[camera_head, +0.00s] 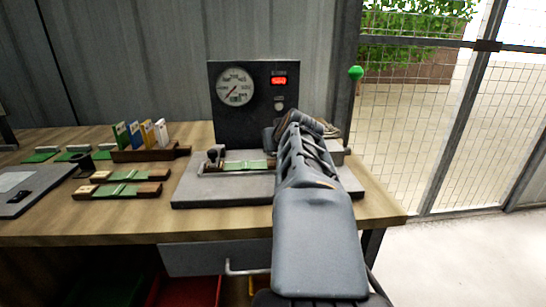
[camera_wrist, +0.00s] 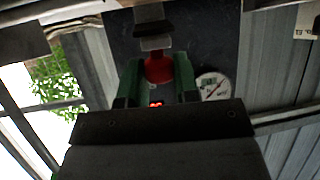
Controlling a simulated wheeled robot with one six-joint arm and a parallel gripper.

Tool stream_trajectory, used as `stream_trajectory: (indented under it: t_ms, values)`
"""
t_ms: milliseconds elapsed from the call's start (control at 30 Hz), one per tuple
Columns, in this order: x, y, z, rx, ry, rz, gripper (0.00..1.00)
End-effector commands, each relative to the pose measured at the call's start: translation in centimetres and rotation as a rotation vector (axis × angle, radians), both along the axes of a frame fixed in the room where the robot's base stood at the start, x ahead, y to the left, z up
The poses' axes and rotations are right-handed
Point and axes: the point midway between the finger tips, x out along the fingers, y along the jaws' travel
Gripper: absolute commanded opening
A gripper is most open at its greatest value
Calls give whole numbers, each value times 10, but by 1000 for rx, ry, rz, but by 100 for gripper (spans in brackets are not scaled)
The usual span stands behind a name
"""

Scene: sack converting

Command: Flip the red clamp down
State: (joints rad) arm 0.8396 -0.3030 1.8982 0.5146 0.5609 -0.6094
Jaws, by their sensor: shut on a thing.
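The red clamp (camera_wrist: 158,70) shows in the wrist view as a short red grip between the two green fingers of my gripper (camera_wrist: 157,64). The fingers are shut on it from both sides. A grey metal part (camera_wrist: 152,28) lies just beyond the red grip, close to it. In the head view my arm covers the red clamp and the fingertips, so the clamp's angle cannot be told there. The grey fixture base (camera_head: 225,192) sits on the bench under my arm, with a green strip (camera_head: 245,165) lying on it.
A black panel (camera_head: 240,115) with a round gauge (camera_head: 235,86) and a lit red display stands behind the fixture. Wooden holders with green strips (camera_head: 118,190) and upright coloured cards (camera_head: 140,135) stand left. A mesh fence is at right.

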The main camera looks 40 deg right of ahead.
Motion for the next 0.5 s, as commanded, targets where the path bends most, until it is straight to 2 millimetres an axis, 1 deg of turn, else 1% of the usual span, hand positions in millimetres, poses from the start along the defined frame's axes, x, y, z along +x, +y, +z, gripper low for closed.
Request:
stream_trajectory:
  t_ms: [33, 200, 500]
  values:
    - [-2, 1, -13, 2, 9, 1, 0]
    - [-5, 4, -21, 7, 14, 3, 0]
    - [-7, 6, -27, 11, 18, 4, 0]
